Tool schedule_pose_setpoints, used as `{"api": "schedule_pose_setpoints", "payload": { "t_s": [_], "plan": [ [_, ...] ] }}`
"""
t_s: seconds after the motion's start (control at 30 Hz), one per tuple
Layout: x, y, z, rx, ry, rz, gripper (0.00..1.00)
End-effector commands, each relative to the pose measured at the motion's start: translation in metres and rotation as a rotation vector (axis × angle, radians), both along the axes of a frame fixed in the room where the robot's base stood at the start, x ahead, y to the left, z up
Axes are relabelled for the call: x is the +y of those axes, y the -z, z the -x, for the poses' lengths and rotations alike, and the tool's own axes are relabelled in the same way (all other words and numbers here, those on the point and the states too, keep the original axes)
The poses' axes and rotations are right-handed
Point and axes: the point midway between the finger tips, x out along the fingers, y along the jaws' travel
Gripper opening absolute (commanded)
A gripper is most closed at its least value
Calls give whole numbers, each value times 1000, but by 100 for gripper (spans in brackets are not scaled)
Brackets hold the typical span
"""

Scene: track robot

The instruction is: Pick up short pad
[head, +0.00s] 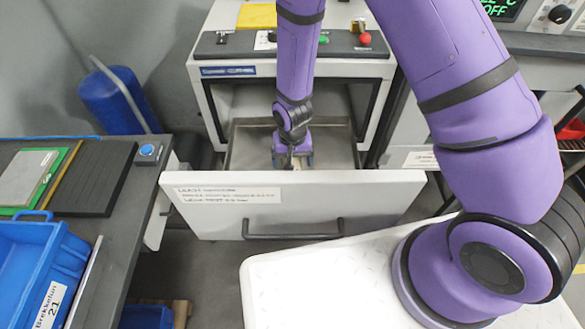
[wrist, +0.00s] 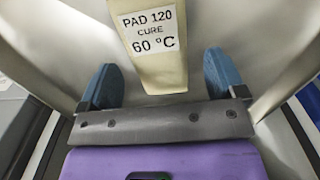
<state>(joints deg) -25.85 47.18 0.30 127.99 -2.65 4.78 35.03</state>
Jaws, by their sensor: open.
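The pad is a cream block (wrist: 160,75) with a white label reading "PAD 120 CURE 60 °C" in the wrist view. It lies in the open metal drawer (head: 340,150) and is mostly hidden by my arm in the head view. My gripper (wrist: 157,82) is open, with one blue finger on each side of the pad's near end. Gaps show between the fingers and the pad, and I cannot tell its height above it. In the head view my gripper (head: 293,160) reaches down inside the drawer, behind its white front panel.
The drawer's white front (head: 300,205) with a grey handle (head: 292,231) stands between my base and the drawer's inside. A blue crate (head: 35,265) and a black-topped bench (head: 100,185) are at left. A red knob (head: 365,38) sits on the panel above.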

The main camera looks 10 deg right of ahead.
Motion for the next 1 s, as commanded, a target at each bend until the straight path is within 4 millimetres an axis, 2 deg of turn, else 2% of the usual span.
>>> {"api": "schedule_pose_setpoints", "payload": {
  "t_s": [0.1,0.23,0.57,0.6,0.8,0.83,1.0],
  "plan": [
    [-1,17,1,3,-1,2,89],
    [0,30,0,2,0,2,89],
    [0,36,0,1,0,0,89],
    [0,36,0,1,0,0,87],
    [0,36,0,1,0,0,41],
    [0,36,0,1,0,0,36],
    [0,36,0,1,0,0,36]
  ]
}}
